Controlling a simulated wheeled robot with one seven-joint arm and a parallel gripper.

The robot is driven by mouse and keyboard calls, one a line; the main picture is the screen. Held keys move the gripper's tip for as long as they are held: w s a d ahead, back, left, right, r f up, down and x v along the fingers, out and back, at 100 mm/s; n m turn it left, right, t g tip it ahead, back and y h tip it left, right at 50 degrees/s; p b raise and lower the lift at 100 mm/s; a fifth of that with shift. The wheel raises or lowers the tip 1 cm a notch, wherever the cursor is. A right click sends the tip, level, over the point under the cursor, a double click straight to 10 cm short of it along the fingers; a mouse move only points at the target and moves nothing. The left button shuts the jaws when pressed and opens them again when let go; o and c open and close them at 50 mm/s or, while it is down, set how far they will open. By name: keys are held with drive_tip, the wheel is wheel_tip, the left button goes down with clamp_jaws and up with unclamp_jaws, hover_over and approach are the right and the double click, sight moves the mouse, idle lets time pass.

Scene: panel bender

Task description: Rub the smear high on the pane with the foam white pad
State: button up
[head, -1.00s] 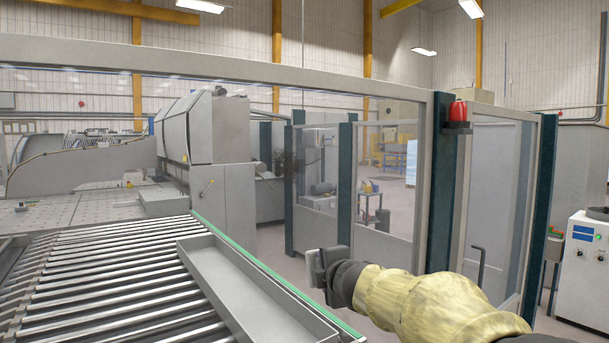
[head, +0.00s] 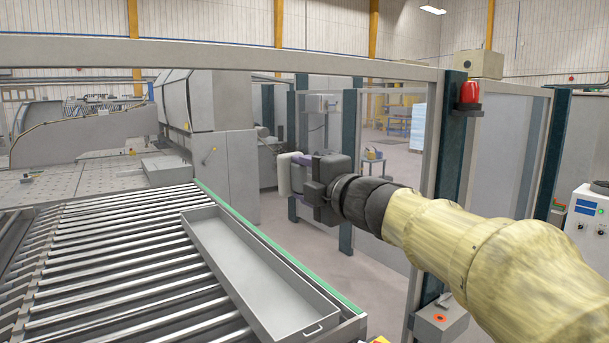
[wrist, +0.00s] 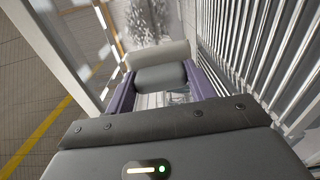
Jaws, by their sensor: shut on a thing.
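My gripper (head: 302,176) is shut on the foam white pad (head: 284,174), which points away to the left in the head view. In the wrist view the pad (wrist: 158,52) sits between the two purple fingers of my gripper (wrist: 160,80), with a pale front layer and a grey back. The smear (wrist: 147,17) is a grey speckled patch just beyond the pad in the wrist view. In the head view the smear is mostly hidden or hard to make out near the pad. The clear pane (head: 395,125) is in a grey frame. Contact between pad and pane cannot be told.
A roller table (head: 110,270) with a long grey tray (head: 250,265) lies at the left below my arm. A grey frame post (head: 428,165) and a red lamp (head: 469,92) stand at the right. A white machine (head: 590,222) is at the far right.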

sight(288, 171)
drive_tip(key=shift+s+d+r, duration=0.1)
drive_tip(key=shift+s+d, duration=0.05)
drive_tip(key=shift+d, duration=0.05)
drive_tip(key=shift+w, duration=0.5)
drive_tip(key=x, duration=0.3)
drive_tip(key=shift+a, duration=0.25)
drive_tip(key=shift+x, duration=1)
drive_tip(key=shift+w+d+p, duration=0.1)
drive_tip(key=shift+w+p, duration=0.05)
drive_tip(key=shift+p, duration=0.15)
drive_tip(key=shift+a, duration=0.25)
drive_tip(key=shift+w+a, duration=0.25)
drive_tip(key=shift+w, duration=0.3)
